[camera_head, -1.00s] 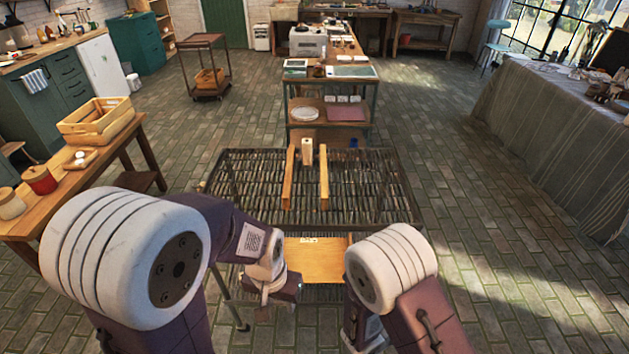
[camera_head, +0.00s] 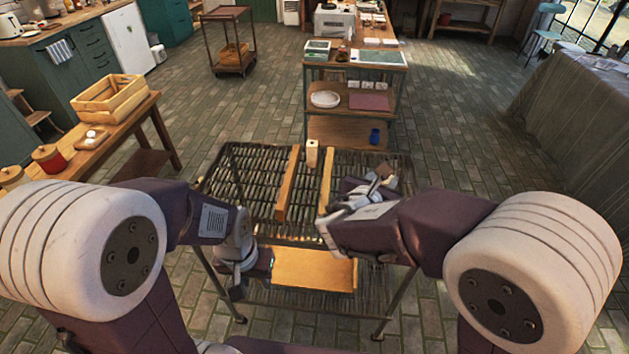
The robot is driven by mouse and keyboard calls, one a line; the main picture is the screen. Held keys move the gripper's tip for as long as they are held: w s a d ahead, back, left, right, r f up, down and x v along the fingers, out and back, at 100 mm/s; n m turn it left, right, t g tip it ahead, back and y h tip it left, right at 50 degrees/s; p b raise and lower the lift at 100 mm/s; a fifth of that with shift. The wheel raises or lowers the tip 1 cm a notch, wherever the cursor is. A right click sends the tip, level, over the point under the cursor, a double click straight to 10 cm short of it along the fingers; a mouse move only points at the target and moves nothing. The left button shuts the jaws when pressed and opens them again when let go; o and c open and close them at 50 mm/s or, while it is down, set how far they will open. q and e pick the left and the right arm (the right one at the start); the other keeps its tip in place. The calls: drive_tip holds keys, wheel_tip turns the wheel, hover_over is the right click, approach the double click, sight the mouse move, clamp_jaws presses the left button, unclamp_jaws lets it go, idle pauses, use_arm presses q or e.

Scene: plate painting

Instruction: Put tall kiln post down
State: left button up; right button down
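A pale, upright post (camera_head: 312,153), which looks like a kiln post, stands on the slatted table (camera_head: 250,180) near its far edge. It stands between two long wooden bars, the left bar (camera_head: 288,185) and the right bar (camera_head: 326,180). My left gripper (camera_head: 238,288) points down at the table's near left edge, apart from the post; its fingers are too small and dark to read. My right gripper (camera_head: 378,186) is over the right part of the table, right of the right bar. A small brownish shape shows at its tip; I cannot tell whether it is held.
A wooden board (camera_head: 315,270) lies on the slatted table's lower level. Behind stands a shelf unit with a blue cup (camera_head: 375,136) and a white plate (camera_head: 325,99). A side table at left bears a wooden crate (camera_head: 108,100) and jars. Floor at right is open.

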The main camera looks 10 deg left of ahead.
drive_tip(key=w+a+f, duration=0.6)
drive_tip(key=a+f, duration=0.3)
drive_tip(key=f, duration=0.2)
drive_tip(key=shift+w+a, duration=0.3)
drive_tip(key=shift+f, duration=0.1)
drive_tip(key=c, duration=1.4)
unclamp_jaws()
drive_tip(key=shift+f, duration=0.1)
drive_tip(key=shift+c, duration=0.2)
drive_tip(key=o, duration=0.4)
drive_tip(key=shift+r+p, duration=0.3)
drive_tip(key=shift+p, duration=0.1)
